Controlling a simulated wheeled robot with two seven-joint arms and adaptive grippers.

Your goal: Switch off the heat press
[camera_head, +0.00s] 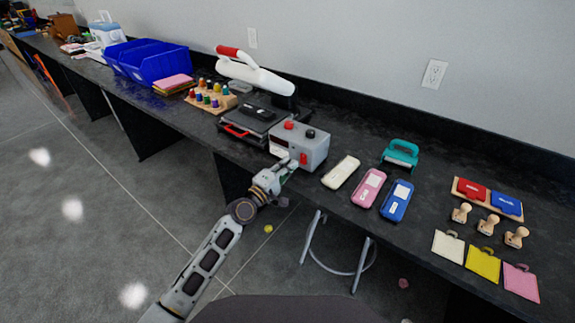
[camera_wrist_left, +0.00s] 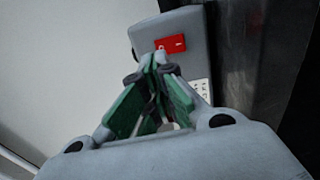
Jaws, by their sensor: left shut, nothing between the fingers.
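The heat press (camera_head: 256,118) stands on the black counter, with its white arm and red-tipped handle (camera_head: 228,51) raised at the back. Its grey control box (camera_head: 314,147) faces me and has a red rocker switch (camera_head: 303,159) low on its front. In the left wrist view the red switch (camera_wrist_left: 170,44) shows just beyond the fingertips, with white marks on it. My left gripper (camera_head: 290,164) is shut and empty, close in front of the box and just left of the switch. In the wrist view its green fingers (camera_wrist_left: 154,62) meet below the switch; I cannot tell whether they touch it. My right gripper is not in view.
White, pink and blue cases (camera_head: 369,188) lie right of the box, with a teal punch (camera_head: 400,154) behind them. Stamps (camera_head: 488,224), ink pads and coloured tags lie further right. Blue bins (camera_head: 155,63) stand at the left. A stool (camera_head: 340,258) is under the counter.

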